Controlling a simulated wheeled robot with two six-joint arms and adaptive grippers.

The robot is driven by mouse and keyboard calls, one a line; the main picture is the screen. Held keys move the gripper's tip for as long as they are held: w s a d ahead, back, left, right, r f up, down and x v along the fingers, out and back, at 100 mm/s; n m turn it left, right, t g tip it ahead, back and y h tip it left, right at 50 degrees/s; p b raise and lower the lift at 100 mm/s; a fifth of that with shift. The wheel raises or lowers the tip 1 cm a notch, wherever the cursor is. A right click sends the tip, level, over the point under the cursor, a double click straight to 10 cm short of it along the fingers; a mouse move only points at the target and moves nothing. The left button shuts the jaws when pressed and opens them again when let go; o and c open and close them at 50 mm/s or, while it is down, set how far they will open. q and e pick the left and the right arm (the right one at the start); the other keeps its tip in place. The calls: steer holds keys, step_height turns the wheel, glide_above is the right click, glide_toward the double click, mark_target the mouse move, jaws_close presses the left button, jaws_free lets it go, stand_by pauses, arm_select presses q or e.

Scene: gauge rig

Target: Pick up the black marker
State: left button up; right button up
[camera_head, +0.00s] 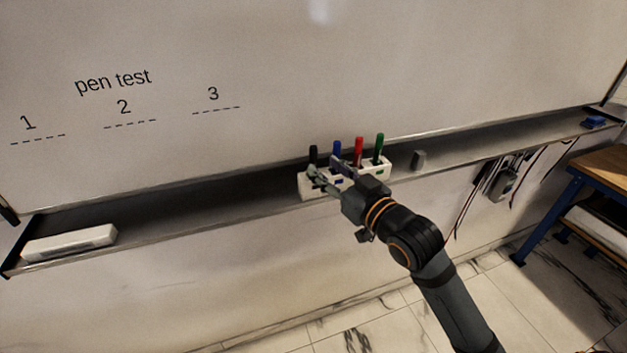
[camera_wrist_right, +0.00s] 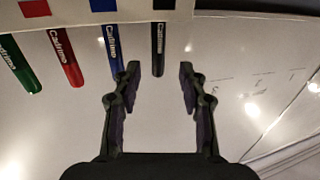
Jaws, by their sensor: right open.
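The black marker (camera_head: 313,154) stands upright at the left end of a white holder (camera_head: 308,189) on the whiteboard tray, in the head view. In the right wrist view the black marker (camera_wrist_right: 158,49) appears between the two finger lines, with bare space on both sides. My right gripper (camera_head: 323,166) is open at the left part of the holder, its fingers partly covering the black and blue markers' slots. Its open fingers also show in the right wrist view (camera_wrist_right: 159,70). Whether a finger touches the marker cannot be told. My left gripper is not in view.
Blue (camera_head: 337,147), red (camera_head: 359,149) and green (camera_head: 379,147) markers stand in the same holder, the blue one close to a finger. A white eraser (camera_head: 70,243) lies at the tray's left end. A small grey block (camera_head: 418,159) sits right of the holder.

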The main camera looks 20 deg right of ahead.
mark_target(315, 156)
steer(key=shift+w+a+r, duration=0.1)
steer(key=shift+w+a, duration=0.2)
steer(key=shift+a, duration=0.05)
steer(key=shift+w+r, duration=0.1)
steer(key=shift+w, duration=0.05)
steer(key=w, duration=0.1)
steer(key=w+r+p, duration=0.1)
steer(key=shift+w+p, duration=0.3)
steer(key=shift+w, duration=0.05)
steer(key=shift+w+a+f, duration=0.15)
steer(key=shift+w+a, duration=0.05)
steer(key=shift+w, duration=0.3)
steer(key=shift+w+a+f, duration=0.15)
steer(key=shift+w, duration=0.35)
steer(key=shift+w+a, duration=0.1)
steer(key=shift+w, duration=0.1)
steer(key=shift+s, duration=0.15)
steer(key=shift+c, duration=1.2)
jaws_close()
